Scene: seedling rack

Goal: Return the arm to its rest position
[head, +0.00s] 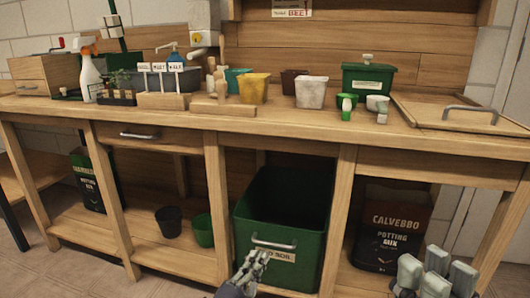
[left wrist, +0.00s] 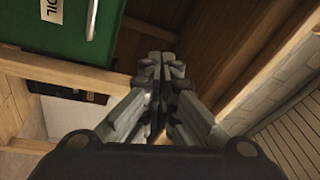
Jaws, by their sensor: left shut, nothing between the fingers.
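My left gripper (head: 257,262) is low in front of the green soil bin (head: 283,205), just below its grey bar handle (head: 273,243) in the head view. In the left wrist view, the left fingers (left wrist: 160,85) are pressed together with nothing between them. There the bin (left wrist: 55,25) and its handle (left wrist: 92,20) are at the upper left, apart from the fingertips. My right gripper (head: 436,275) is at the bottom right of the head view, in front of the lower shelf; its grey fingers show only partly, and whether they are closed is unclear.
The wooden bench (head: 340,133) holds pots, a spray bottle (head: 91,75), a seedling tray (head: 117,97) and a lidded green box (head: 368,79). A potting mix bag (head: 392,228) stands underneath at the right. Bench legs (head: 218,190) flank the bin.

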